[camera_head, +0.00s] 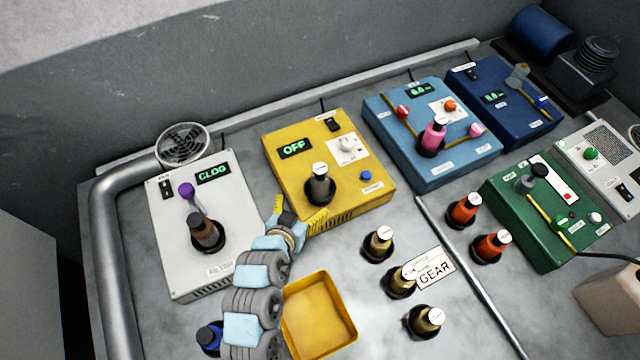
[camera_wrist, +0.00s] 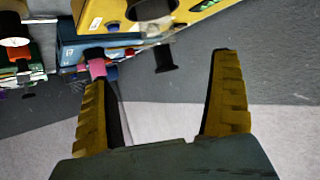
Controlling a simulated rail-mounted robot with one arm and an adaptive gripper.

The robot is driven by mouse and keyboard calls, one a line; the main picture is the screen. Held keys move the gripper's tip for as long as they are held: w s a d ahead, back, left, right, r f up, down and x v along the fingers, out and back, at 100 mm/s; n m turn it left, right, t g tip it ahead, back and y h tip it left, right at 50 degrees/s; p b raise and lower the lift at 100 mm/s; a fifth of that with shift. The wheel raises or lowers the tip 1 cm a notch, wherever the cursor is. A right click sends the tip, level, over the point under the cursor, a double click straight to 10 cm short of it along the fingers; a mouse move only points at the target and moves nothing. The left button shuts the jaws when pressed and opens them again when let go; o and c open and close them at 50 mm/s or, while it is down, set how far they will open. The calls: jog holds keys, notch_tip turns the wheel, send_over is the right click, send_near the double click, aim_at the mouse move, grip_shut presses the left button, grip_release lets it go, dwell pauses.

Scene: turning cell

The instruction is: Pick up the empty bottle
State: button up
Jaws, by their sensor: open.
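No bottle is clearly marked as empty. A dark grey bottle with a white cap (camera_head: 319,188) stands upright in a black holder on the yellow machine, whose display reads OFF. It looks the most colourless of the bottles, but I cannot tell whether it is empty. My gripper (camera_head: 298,208) is open, with nothing between its yellow fingers, just left of and below that bottle in the head view. In the wrist view my gripper (camera_wrist: 158,68) is also open and empty. The yellow machine (camera_wrist: 195,8) is at its top edge, and a small black part hangs beyond the fingertips.
Several yellowish bottles (camera_head: 400,282) stand by the GEAR sign (camera_head: 434,272). Two orange bottles (camera_head: 463,210) stand farther right. A brown bottle (camera_head: 204,232) is on the white machine, a pink one (camera_head: 433,137) on the blue machine. A yellow tray (camera_head: 349,333) lies beside my arm.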

aim_at(317, 184)
jog(key=shift+b+x, duration=0.4)
jog(key=shift+x, duration=6.7)
jog(key=shift+r, duration=0.1)
jog(key=c, duration=1.3)
